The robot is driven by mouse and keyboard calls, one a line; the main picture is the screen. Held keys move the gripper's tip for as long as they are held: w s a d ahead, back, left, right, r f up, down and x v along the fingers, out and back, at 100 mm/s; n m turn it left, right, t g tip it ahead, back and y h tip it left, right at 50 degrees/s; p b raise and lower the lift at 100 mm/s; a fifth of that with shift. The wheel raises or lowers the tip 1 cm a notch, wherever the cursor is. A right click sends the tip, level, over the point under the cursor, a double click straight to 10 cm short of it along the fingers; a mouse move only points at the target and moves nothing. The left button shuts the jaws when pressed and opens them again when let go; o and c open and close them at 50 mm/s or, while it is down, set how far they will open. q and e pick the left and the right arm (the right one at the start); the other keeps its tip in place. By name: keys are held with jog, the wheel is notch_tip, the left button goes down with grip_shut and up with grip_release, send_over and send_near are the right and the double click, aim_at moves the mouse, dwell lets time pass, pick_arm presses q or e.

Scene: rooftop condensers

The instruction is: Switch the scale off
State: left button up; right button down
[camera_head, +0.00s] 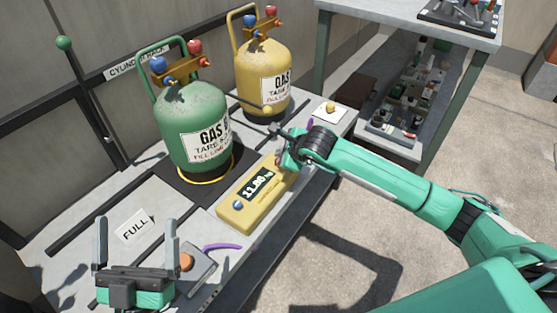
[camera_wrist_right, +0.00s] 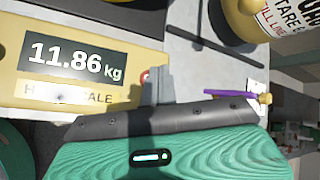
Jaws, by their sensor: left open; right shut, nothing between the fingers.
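The yellow scale unit (camera_head: 236,216) lies on the bench in front of the green cylinder. Its dark display (camera_head: 257,184) is lit and reads 11.86 kg, clear in the right wrist view (camera_wrist_right: 72,64). A blue knob (camera_head: 238,204) sits at its near end. A red button (camera_wrist_right: 145,76) shows at its other end, partly covered by my right fingers. My right gripper (camera_wrist_right: 158,80) is shut and empty, with its fingers beside that button; I cannot tell whether they touch it. My left gripper (camera_head: 136,225) is open and empty, above the bench's near left end.
The green cylinder (camera_head: 194,122) stands on a dark pad, with the yellow cylinder (camera_head: 262,80) behind it. A FULL card (camera_head: 134,226), a grey box with an orange button (camera_head: 187,261) and a purple strip (camera_head: 222,247) lie near the left gripper. A shelf table (camera_head: 400,20) stands behind.

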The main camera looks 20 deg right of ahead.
jog(key=shift+f+b, duration=0.35)
jog(key=shift+f, duration=0.05)
jog(key=shift+f+b, duration=0.6)
dwell(0.6)
jog(key=shift+r, duration=0.15)
jog(key=shift+r+p, duration=0.5)
jog(key=shift+r, duration=0.35)
jog(key=shift+r+p, duration=1.3)
jog(key=shift+r, duration=1.25)
jog(key=shift+f, duration=0.1)
